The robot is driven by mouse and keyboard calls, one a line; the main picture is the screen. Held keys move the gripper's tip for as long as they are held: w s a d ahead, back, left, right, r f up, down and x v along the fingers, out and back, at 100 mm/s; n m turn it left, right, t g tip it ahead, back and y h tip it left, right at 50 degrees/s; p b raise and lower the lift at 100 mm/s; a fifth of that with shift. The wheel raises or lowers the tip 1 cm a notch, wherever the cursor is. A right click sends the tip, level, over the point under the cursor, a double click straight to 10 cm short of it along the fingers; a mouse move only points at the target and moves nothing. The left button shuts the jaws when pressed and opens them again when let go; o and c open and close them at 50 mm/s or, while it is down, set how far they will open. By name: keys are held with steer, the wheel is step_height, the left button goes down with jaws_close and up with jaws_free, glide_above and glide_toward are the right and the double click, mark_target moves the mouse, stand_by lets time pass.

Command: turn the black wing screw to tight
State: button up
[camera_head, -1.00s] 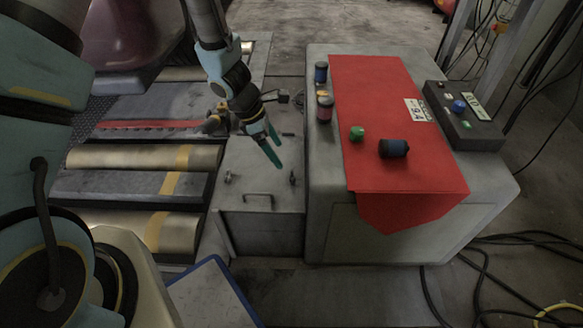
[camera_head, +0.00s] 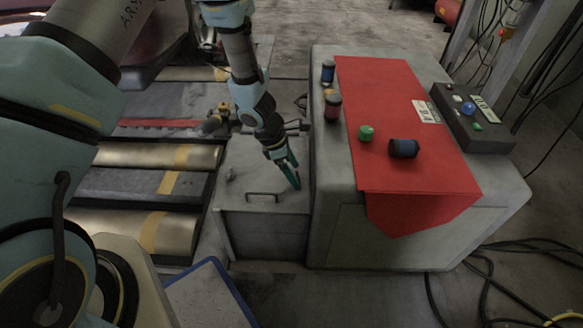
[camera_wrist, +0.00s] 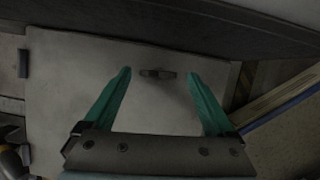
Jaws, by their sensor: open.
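The black wing screw (camera_wrist: 157,73) shows in the wrist view as a small dark winged piece on a grey metal lid (camera_wrist: 70,90). My gripper (camera_wrist: 157,85) is open, its two teal fingers apart on either side of the screw, with a gap to each. Nothing is held. The exact height of the fingertips above the lid cannot be told.
The grey cabinet (camera_head: 335,220) with a red cloth (camera_head: 400,100) rises just to the right. Rollers (camera_head: 155,155) lie to the left, a blue-edged panel (camera_head: 235,290) in front.

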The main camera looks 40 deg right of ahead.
steer(key=c, duration=1.4)
steer(key=shift+r+m+p, duration=0.15)
steer(key=shift+m+p, duration=0.15)
steer(key=shift+p, duration=0.55)
steer(key=shift+m+g+p, duration=0.3)
steer(key=shift+p, duration=0.15)
steer(key=shift+s+f, duration=0.1)
steer(key=shift+f, duration=0.1)
steer(key=o, duration=1.4)
steer(key=shift+r, duration=0.1)
steer(key=shift+w+r, duration=0.2)
steer(key=shift+r, duration=0.05)
steer(key=p+v, duration=0.3)
steer(key=v, duration=0.7)
steer(key=shift+s+a+r, duration=0.15)
